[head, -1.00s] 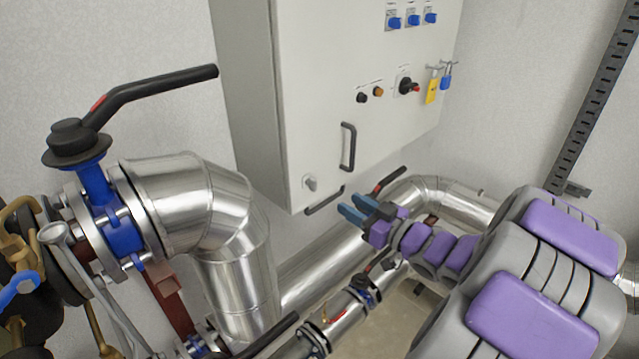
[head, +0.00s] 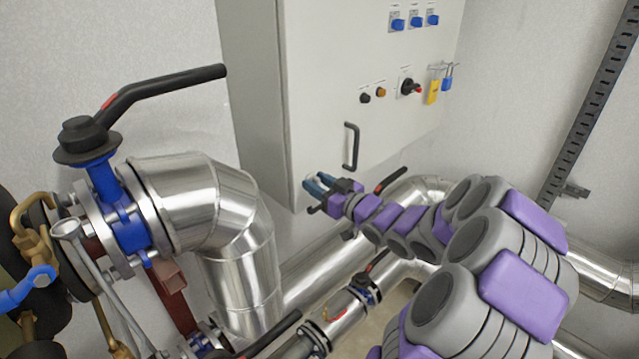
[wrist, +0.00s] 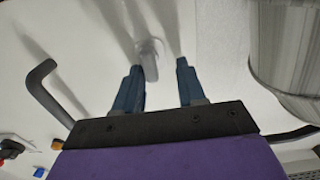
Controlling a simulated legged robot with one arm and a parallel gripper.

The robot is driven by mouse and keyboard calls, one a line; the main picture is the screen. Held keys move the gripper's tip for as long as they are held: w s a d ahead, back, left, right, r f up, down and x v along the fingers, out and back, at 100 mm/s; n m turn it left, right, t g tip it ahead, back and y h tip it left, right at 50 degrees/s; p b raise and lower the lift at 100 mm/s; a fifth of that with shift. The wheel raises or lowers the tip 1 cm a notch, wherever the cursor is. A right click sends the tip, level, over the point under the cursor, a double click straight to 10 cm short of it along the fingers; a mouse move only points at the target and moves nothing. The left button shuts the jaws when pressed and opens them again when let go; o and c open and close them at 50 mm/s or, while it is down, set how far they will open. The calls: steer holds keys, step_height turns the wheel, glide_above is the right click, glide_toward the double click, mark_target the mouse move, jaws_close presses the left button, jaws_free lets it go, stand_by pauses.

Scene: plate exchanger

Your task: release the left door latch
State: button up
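The grey cabinet door (head: 330,90) fills the middle of the head view. A small pale latch (wrist: 149,60) on the door shows in the wrist view, lying between my fingertips and nearer the left one. My gripper (head: 318,183) is at the door's lower left corner and hides the latch in the head view. In the wrist view, my gripper (wrist: 158,67) has its two blue fingers spread apart, with a gap between them. I cannot tell whether a finger touches the latch.
A black door handle (head: 351,147) sits right of my gripper; it also shows in the wrist view (wrist: 50,92). Large silver pipes (head: 225,215) stand to the left and run below the cabinet. A black-handled valve (head: 88,140) is at far left. Switches and padlocks (head: 433,90) are higher up.

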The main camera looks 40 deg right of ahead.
steer(key=shift+w+d+f, duration=0.15)
steer(key=shift+d, duration=0.65)
steer(key=shift+c, duration=0.7)
steer(key=shift+d, duration=0.1)
steer(key=shift+c, duration=0.7)
steer(key=shift+a, duration=0.55)
steer(key=c, duration=0.5)
steer(key=shift+d, duration=0.15)
jaws_close()
